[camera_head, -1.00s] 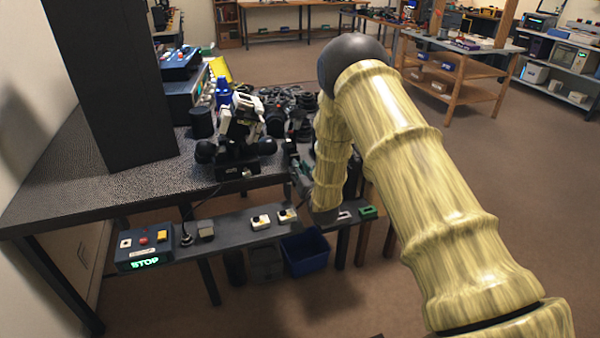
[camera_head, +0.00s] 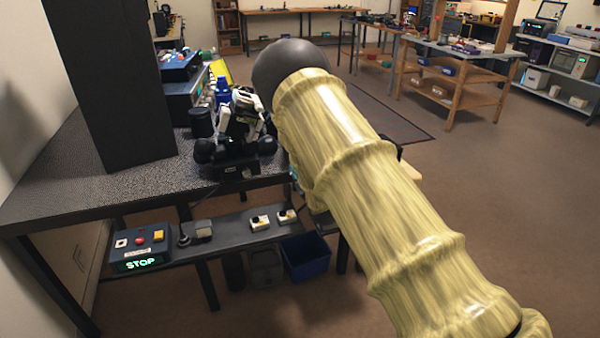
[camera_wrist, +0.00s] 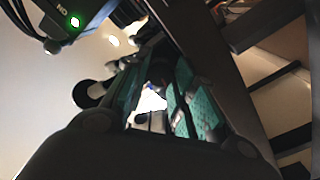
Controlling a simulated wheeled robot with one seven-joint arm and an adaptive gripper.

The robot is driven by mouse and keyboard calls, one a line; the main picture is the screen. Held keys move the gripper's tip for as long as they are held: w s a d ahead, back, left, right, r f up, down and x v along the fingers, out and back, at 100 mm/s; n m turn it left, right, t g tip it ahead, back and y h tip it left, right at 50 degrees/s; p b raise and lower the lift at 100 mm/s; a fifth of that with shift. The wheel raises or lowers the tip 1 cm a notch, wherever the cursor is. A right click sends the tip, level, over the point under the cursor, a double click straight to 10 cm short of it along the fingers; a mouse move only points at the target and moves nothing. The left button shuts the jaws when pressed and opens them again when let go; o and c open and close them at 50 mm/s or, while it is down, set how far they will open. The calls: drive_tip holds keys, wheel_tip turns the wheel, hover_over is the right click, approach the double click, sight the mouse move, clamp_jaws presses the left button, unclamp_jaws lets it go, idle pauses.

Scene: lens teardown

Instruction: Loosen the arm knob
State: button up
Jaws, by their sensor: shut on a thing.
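A white and black device (camera_head: 240,125) with round black knobs low on its sides stands on the dark bench top. My gripper (camera_wrist: 160,90) shows in the wrist view, its two fingers with teal pads pointing away from the camera. It is shut on a small dark part that I take to be the arm knob (camera_wrist: 157,77); the fingers hide most of it. White parts show just beyond the pads.
A lower shelf holds a control box (camera_head: 140,250) lit "STOP" and small white blocks (camera_head: 261,222). A blue bin (camera_head: 305,256) stands below it. A dark column (camera_head: 110,80) rises at the left of the bench. Open floor lies to the right.

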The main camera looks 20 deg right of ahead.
drive_tip(key=shift+a+f+n+b, duration=0.1)
drive_tip(key=shift+n+b, duration=0.25)
drive_tip(key=shift+n, duration=0.65)
drive_tip(key=o, duration=1)
drive_tip(key=shift+o, duration=0.2)
drive_tip(key=shift+s, duration=0.1)
drive_tip(key=s, duration=1.1)
drive_tip(key=shift+s+d, duration=0.2)
drive_tip(key=shift+s, duration=0.2)
